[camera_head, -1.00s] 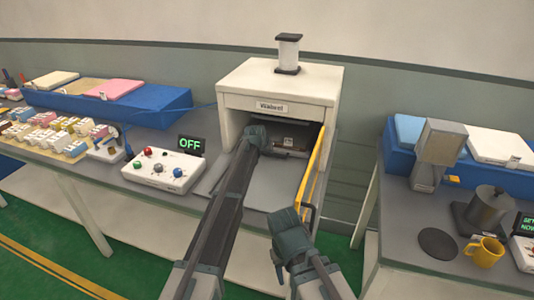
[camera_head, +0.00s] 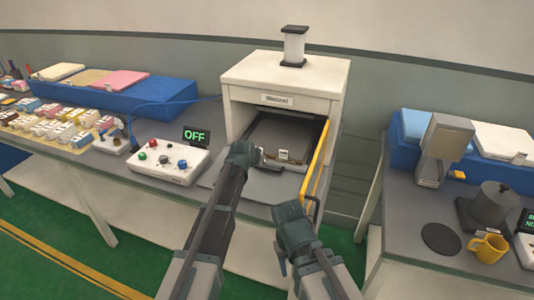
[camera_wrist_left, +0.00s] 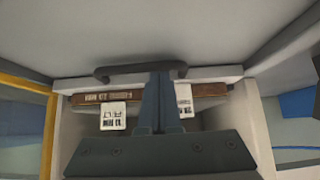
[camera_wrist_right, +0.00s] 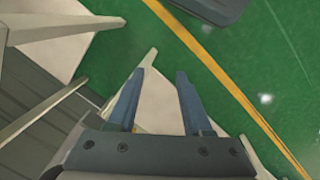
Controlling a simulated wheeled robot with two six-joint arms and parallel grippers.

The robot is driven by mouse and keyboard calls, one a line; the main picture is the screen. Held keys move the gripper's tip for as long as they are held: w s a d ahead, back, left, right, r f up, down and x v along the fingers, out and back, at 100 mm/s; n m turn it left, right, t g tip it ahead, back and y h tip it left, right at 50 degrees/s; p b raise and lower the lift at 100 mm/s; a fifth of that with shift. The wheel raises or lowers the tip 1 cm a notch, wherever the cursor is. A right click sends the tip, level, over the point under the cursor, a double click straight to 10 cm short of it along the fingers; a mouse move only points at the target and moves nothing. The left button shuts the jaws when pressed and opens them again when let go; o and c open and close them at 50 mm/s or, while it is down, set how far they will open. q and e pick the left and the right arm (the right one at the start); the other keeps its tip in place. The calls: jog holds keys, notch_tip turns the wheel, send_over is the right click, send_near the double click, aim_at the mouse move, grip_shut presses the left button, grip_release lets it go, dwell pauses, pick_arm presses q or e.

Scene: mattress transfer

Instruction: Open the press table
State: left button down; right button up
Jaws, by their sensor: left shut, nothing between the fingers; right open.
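The white press (camera_head: 285,72) stands on the grey bench, its front open. The press table (camera_head: 290,135), a grey plate with a white tag on its front edge, is pulled partly out of the opening. In the left wrist view its dark handle bar (camera_wrist_left: 118,72) runs across the fingertips. My left gripper (camera_head: 258,158) is shut at the table's front edge, against or hooked at the handle; exact contact is unclear. My right gripper (camera_head: 288,207) is open and empty in front of the bench; its spread fingers show in the right wrist view (camera_wrist_right: 153,80).
A yellow-edged guard (camera_head: 315,165) stands along the opening's right side. A control box (camera_head: 166,160) with knobs and a display reading OFF (camera_head: 196,136) sits left. A second bench (camera_head: 395,225) with a yellow mug (camera_head: 487,249) is at right, across a gap.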

pick_arm(q)
jog(key=s+a, duration=0.1)
jog(key=s, duration=0.2)
jog(key=s+a, duration=0.1)
jog(key=s, duration=0.3)
jog(key=s+a, duration=0.1)
jog(key=s, duration=0.2)
jog(key=shift+s+a, duration=0.25)
jog(key=shift+s, duration=0.05)
jog(key=shift+s+r+p, duration=0.25)
jog(key=shift+r+p, duration=0.15)
jog(key=p+v, duration=0.6)
jog(key=v, duration=0.3)
jog(key=shift+p, duration=0.3)
